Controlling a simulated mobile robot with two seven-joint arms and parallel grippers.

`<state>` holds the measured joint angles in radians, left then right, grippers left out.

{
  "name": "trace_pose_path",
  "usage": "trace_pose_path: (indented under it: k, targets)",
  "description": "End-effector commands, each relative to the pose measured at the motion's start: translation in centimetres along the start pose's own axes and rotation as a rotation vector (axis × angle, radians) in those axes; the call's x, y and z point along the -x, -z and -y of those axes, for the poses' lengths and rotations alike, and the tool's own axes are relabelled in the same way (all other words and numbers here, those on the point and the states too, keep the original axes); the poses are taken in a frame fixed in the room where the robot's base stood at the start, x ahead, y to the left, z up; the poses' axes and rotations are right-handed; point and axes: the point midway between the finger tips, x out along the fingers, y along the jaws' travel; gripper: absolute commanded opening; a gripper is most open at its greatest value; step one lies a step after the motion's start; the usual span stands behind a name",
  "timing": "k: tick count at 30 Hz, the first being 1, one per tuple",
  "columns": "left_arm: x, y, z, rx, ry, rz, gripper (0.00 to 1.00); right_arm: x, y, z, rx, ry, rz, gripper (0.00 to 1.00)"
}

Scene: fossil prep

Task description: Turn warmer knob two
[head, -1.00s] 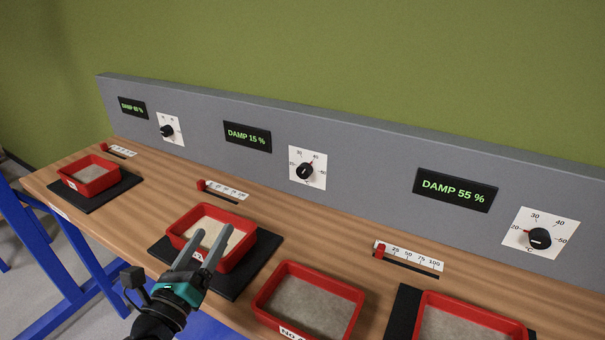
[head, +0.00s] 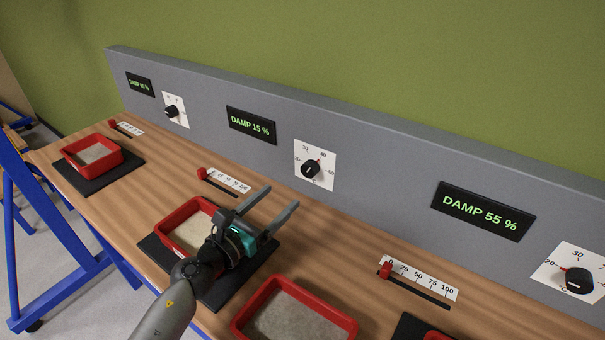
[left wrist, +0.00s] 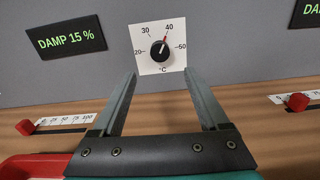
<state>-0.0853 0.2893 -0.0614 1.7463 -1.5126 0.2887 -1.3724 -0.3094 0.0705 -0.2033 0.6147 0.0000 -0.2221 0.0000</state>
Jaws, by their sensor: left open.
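The middle warmer knob (head: 311,169) is black and round on a white dial plate (head: 327,180) on the grey panel, right of the "DAMP 15 %" display (head: 251,125). In the left wrist view the knob (left wrist: 159,50) shows its red mark near 40 on a scale in °C. My left gripper (head: 280,197) is open and empty, above the tray and in front of the panel, lower left of the knob. In the left wrist view its fingertips (left wrist: 160,74) lie below the knob, one to each side, apart from it. My right gripper is not in view.
Red trays of sand stand along the wooden bench, one (head: 184,212) partly under my left arm and another (head: 345,323) at the front. Red sliders (head: 202,174) (head: 386,270) sit along the panel's foot. Other knobs (head: 171,112) (head: 578,281) are at left and right.

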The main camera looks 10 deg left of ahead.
Motion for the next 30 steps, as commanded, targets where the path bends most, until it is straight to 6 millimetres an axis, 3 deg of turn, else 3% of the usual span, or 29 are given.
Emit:
trace_pose_path:
  k: [15, 22, 30]
  targets:
    - [-8.1, 0.0, 0.0, 0.001, -0.001, 0.002, 0.77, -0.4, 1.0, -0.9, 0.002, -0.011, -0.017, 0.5]
    - [-9.7, 0.0, 0.0, 0.001, 0.0, 0.001, 0.77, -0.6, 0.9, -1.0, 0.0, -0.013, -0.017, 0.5]
    - [-9.8, 0.0, 0.0, 0.001, 0.0, 0.0, 0.77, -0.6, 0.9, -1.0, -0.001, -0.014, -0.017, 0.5]
